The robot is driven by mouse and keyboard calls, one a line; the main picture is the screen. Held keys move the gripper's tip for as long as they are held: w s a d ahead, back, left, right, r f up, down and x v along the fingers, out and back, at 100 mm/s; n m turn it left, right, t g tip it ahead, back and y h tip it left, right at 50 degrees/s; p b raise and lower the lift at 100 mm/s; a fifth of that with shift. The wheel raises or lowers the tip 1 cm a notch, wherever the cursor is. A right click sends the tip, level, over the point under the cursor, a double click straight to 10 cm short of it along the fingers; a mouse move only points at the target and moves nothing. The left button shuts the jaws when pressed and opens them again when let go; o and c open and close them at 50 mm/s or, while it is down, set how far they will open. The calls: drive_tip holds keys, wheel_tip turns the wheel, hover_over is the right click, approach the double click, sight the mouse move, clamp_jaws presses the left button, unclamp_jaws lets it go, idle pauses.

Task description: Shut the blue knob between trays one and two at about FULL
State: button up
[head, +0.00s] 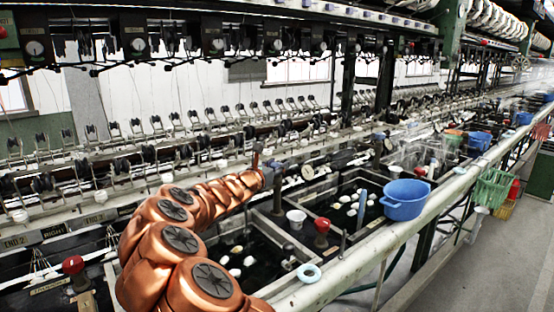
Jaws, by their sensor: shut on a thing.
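My copper-coloured arm reaches from the bottom into the row of dark water basins, and its end, my gripper (271,178), is small and far off at the back edge of a basin. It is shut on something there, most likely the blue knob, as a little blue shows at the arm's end. The fingers and most of the knob are hidden by the arm and too small to make out, so I cannot read the knob's setting. The near basin (291,247) and the one beyond it (380,222) hold pale cocoons in dark water.
Red knobs stand on posts at the left (73,264) and in the middle (322,226). A white cup (296,219), a blue tub (405,199) and a pale blue ring (309,273) are near the basins. Reeling spindles line the back.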

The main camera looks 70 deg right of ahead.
drive_tip(key=shift+w+r+m+g+p, duration=0.15)
drive_tip(key=shift+m+g+p, duration=0.3)
drive_tip(key=shift+p, duration=0.75)
drive_tip(key=shift+s+r+m+g+p, duration=0.1)
drive_tip(key=shift+r+m+g+p, duration=0.15)
drive_tip(key=shift+g+p, duration=0.65)
drive_tip(key=m+g+y+p, duration=0.1)
drive_tip(key=p, duration=0.2)
drive_tip(key=shift+f, duration=0.1)
drive_tip(key=shift+m+g+p, duration=0.4)
drive_tip(key=shift+g+p, duration=0.15)
drive_tip(key=shift+p, duration=0.45)
drive_tip(key=m+g+y+p, duration=0.2)
drive_tip(key=g+p, duration=0.1)
drive_tip(key=shift+f+m+y, duration=0.2)
drive_tip(key=shift+m+y, duration=0.1)
drive_tip(key=shift+m+g+y+p, duration=0.7)
drive_tip(key=shift+g+p, duration=0.1)
drive_tip(key=shift+g, duration=0.3)
drive_tip(key=o, duration=1.2)
drive_tip(key=shift+c, duration=0.2)
